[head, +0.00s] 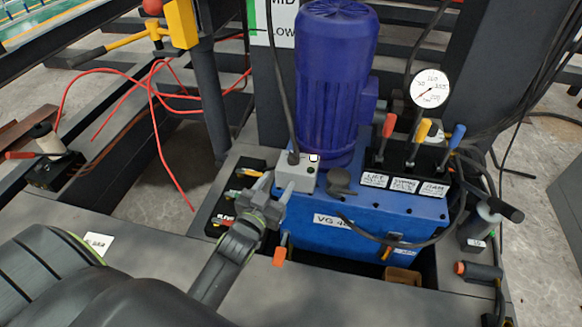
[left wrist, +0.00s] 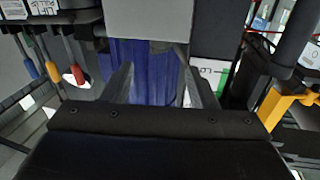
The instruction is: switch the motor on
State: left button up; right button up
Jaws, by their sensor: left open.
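The blue motor (head: 335,85) stands upright on the blue power unit (head: 365,222). A small light grey switch box (head: 294,178) sits at the motor's foot, with a white square button (head: 314,158) on top and small dots on its face. My left gripper (head: 273,187) is open and empty, its fingertips at the left front of the box; I cannot tell whether they touch it. In the left wrist view the open fingers (left wrist: 155,85) frame the blue motor (left wrist: 142,62), and a plain grey block, likely the switch box (left wrist: 150,18), fills the top middle. My right gripper is out of view.
Red, yellow and blue levers (head: 422,132) and a pressure gauge (head: 430,88) stand right of the motor. Black cables run around the unit. An orange-tipped fitting (head: 279,256) hangs below the gripper. Red hoses (head: 155,95) lie at the left, over open floor.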

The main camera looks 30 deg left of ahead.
aim_at(291, 161)
pick_arm(q)
jog(key=w, duration=0.3)
jog(key=w+b, duration=0.1)
jog(key=w, duration=0.2)
jog(key=w+b, duration=0.1)
jog(key=w, duration=0.2)
jog(key=shift+w+a, duration=0.1)
jog(key=shift+a, duration=0.15)
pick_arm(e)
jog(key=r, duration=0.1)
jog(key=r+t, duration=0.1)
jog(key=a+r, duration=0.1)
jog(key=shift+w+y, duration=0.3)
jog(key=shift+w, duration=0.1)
pick_arm(q)
jog(key=c, duration=1)
jog(key=shift+o, duration=0.2)
